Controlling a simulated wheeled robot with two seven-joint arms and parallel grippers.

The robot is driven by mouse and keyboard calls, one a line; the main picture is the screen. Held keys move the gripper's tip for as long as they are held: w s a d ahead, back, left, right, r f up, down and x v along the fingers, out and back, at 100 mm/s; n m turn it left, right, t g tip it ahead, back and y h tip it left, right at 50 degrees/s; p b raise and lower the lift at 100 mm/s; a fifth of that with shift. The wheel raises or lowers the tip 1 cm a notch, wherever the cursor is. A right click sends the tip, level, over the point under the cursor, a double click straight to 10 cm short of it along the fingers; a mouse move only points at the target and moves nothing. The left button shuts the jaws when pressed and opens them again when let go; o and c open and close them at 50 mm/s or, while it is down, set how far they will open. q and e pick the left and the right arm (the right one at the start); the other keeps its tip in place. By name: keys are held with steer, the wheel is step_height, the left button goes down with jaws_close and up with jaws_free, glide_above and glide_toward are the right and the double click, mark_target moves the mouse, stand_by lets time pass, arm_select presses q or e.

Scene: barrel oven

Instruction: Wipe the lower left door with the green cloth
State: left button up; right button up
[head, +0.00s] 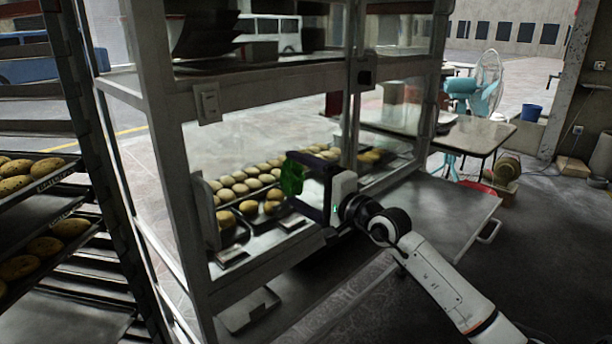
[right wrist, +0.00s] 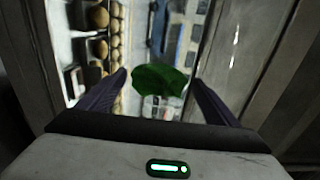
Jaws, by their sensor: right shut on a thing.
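My right gripper (head: 308,185) is shut on the green cloth (head: 292,178), which sits between its dark fingertips. The cloth also shows in the right wrist view (right wrist: 159,79), bunched between the fingers (right wrist: 155,85). The gripper is in front of the lower part of the glass cabinet, near a lower glass door (head: 255,150). Buns show through and beside it. I cannot tell whether the cloth touches the glass. My left gripper is not in view.
A rack with trays of bread (head: 35,180) stands at the left. Trays of buns (head: 240,187) lie inside the cabinet. A grey panel with a handle (head: 440,215) juts out at the right. A table (head: 470,135) and a fan (head: 486,80) stand behind. Dark floor is free at the right.

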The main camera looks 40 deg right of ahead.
mark_target(263, 184)
steer(key=shift+a+r+p, duration=0.2)
steer(key=shift+a+p, duration=0.55)
steer(key=shift+a, duration=0.5)
steer(key=shift+c, duration=0.2)
steer(key=shift+s+a+p, duration=0.1)
steer(key=shift+a+p, duration=0.45)
steer(key=shift+a, duration=0.2)
steer(key=shift+a+f, duration=0.1)
steer(key=shift+a, duration=0.35)
steer(key=shift+s+a+p, duration=0.1)
steer(key=shift+a+p, duration=0.85)
steer(key=shift+p, duration=0.05)
steer(key=shift+s+a+f+p, duration=0.1)
steer(key=shift+a+p, duration=0.35)
steer(key=shift+a, duration=0.5)
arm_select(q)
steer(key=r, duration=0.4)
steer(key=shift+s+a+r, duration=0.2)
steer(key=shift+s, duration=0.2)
